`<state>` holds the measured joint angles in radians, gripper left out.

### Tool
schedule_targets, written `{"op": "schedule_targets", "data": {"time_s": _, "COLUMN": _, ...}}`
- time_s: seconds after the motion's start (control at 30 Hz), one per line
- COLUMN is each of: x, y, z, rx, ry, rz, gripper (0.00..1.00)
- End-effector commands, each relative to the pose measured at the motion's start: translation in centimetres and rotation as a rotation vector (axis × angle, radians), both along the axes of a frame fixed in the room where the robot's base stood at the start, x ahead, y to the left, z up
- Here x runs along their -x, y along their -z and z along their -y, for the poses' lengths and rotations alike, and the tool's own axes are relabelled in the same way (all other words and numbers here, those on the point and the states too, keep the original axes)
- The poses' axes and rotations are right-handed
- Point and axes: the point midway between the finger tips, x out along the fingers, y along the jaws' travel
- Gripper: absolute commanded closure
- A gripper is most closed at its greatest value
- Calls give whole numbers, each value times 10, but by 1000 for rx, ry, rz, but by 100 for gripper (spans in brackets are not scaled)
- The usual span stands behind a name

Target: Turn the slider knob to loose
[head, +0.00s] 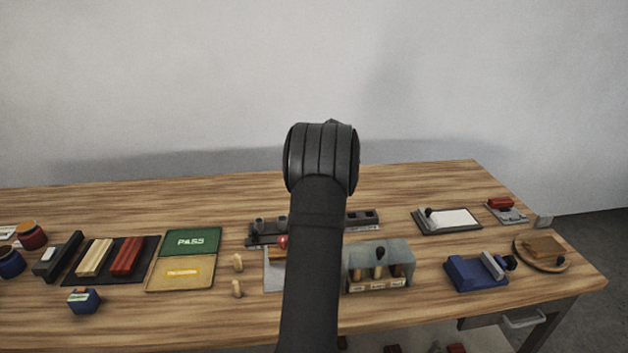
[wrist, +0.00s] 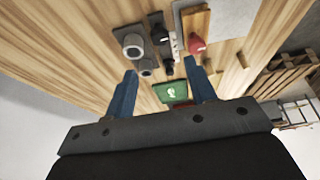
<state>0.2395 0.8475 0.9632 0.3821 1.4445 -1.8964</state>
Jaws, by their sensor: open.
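My gripper (wrist: 161,66) is open, its two blue fingers apart with no object held between them. In the head view my arm hides it. A red knob (head: 283,241) shows just left of my arm, by a pale plate (head: 273,283) and a wood piece. In the wrist view the red knob (wrist: 196,43) lies beyond the right fingertip. Grey and black round parts (wrist: 133,45) on a dark rail lie beyond the left fingertip. The dark rail (head: 265,240) runs behind my arm in the head view. I cannot tell which part is the slider knob, and no "loose" marking is legible.
A green PASS pad (head: 191,242) and two small wooden pegs (head: 237,263) lie left of my arm. A grey holder (head: 378,254) with upright handles stands close on its right. A blue vise-like fixture (head: 475,273) is farther right. The table's back strip is clear.

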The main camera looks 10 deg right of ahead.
Motion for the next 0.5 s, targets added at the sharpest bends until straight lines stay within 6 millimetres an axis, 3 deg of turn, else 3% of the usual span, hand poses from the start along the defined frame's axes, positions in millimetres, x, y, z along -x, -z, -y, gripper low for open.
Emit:
{"op": "schedule_targets", "data": {"time_s": 0.2, "x": 0, "y": -41, "z": 18, "rx": 1, "ry": 2, "rz": 1, "gripper": 49}}
{"op": "schedule_targets", "data": {"time_s": 0.5, "x": 0, "y": -61, "z": 25, "rx": 0, "ry": 1, "rz": -1, "gripper": 49}}
